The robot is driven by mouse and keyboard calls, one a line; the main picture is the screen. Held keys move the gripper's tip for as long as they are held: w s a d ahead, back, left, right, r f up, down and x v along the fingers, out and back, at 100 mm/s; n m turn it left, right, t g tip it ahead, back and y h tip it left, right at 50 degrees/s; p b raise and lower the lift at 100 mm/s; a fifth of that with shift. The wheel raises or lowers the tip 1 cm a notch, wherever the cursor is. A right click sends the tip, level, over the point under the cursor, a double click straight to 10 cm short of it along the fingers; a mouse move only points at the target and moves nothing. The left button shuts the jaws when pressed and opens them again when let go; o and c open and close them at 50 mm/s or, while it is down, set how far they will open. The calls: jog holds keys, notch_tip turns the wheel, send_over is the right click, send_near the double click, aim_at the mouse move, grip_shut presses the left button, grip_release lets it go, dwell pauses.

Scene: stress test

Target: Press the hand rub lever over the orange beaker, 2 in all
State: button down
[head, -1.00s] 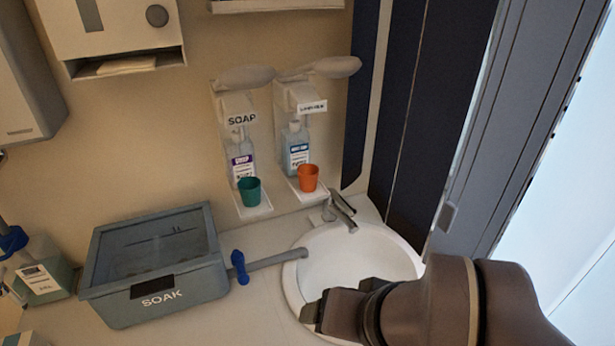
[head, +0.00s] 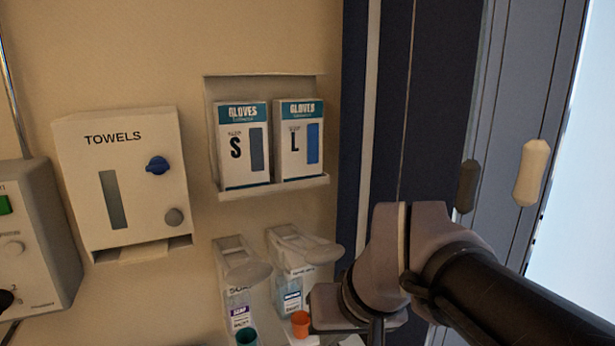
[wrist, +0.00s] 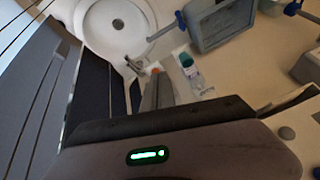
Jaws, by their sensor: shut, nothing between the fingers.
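The hand rub dispenser is the right one of two on the wall in the head view; its pale lever (head: 312,248) juts out above a bottle (head: 289,296). The orange beaker (head: 300,325) stands below it; only a sliver shows in the wrist view (wrist: 155,70). My gripper (head: 324,306) is shut and empty, beside the bottle and just right of the beaker in the head picture. I see no contact with the lever, and the depth between them is unclear.
Glove boxes (head: 243,145) sit on a shelf above the dispensers. A towel dispenser (head: 128,185) hangs to the left. The wrist view shows the sink (wrist: 90,25) and the soak bin (wrist: 218,25). Dark panels (head: 440,100) stand to the right.

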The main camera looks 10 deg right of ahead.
jog(key=w+d+r+n+p, duration=0.1)
jog(key=w+d+r+p, duration=0.1)
jog(key=w+r+p, duration=0.4)
jog(key=w+d+r+n+p, duration=0.2)
jog(key=w+r+p, duration=0.4)
jog(key=r+p, duration=0.3)
notch_tip(320, 180, up, 5)
jog(key=shift+w+d+f, duration=0.1)
jog(key=shift+w+d, duration=0.2)
jog(key=shift+w, duration=0.1)
jog(key=x, duration=0.4)
jog(key=s+x, duration=0.1)
jog(key=x, duration=0.3)
jog(key=s+f+p+x, duration=0.1)
jog(key=x, duration=0.3)
jog(key=shift+d+f, duration=0.1)
jog(key=shift+d, duration=0.25)
jog(key=shift+s+f, duration=0.25)
jog(key=shift+f, duration=0.3)
